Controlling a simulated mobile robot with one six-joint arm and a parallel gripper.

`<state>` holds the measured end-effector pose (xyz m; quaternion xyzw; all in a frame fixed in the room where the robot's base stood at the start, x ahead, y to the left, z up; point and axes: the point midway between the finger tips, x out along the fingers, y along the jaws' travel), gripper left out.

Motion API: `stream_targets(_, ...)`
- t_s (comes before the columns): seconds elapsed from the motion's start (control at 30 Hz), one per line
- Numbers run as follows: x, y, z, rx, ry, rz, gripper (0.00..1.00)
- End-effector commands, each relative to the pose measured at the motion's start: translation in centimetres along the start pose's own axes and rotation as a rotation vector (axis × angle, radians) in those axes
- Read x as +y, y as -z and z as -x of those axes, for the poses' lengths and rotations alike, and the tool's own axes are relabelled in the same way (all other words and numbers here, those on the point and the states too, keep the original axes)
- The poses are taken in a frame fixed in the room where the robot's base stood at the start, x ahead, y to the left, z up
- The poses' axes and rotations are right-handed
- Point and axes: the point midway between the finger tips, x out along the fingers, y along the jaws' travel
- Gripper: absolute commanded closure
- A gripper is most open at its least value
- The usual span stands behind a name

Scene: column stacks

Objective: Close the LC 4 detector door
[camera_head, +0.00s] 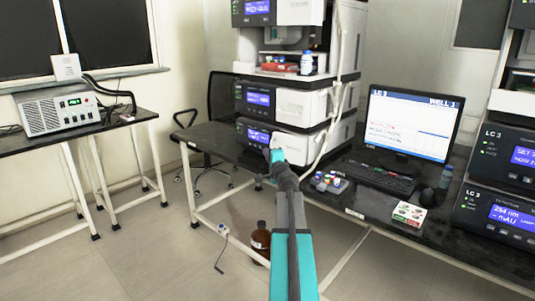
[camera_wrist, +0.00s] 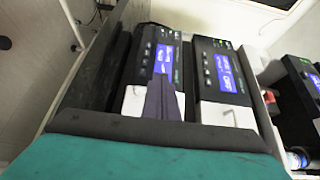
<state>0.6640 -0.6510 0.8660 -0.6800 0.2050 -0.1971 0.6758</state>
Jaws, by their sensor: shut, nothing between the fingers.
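The middle instrument stack (camera_head: 345,75) stands on the dark bench, with several modules that have blue displays and white front panels. I cannot read an LC 4 label on it. Its lowest module has a white front panel (camera_head: 298,148), and my gripper (camera_head: 276,157) is right in front of that panel's left end. In the wrist view, my shut, empty fingers (camera_wrist: 164,82) lie over the front of one module, just below its blue display (camera_wrist: 163,60). They hide part of its white panel (camera_wrist: 133,101). I cannot tell whether they touch it, or whether the door is ajar.
A monitor (camera_head: 410,123), a keyboard (camera_head: 378,178) and small vials (camera_head: 328,182) are right of the stack. Another stack labelled LC 3 (camera_head: 500,160) is at far right. A brown bottle (camera_head: 261,240) stands under the bench. The floor at left is clear.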

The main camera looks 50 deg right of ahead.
Motion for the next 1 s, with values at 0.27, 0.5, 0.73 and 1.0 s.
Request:
stream_targets(0.27, -0.1, -2.9, 2.0, 0.0, 0.0, 0.0, 1.0)
stream_targets(0.5, -0.1, -5.5, 3.5, -0.001, 0.0, 0.0, 1.0)
stream_targets(0.73, -0.2, -7.6, 4.7, -0.001, 0.0, -0.001, 1.0)
stream_targets(1.0, -0.1, -8.5, 5.2, -0.001, 0.0, 0.0, 1.0)
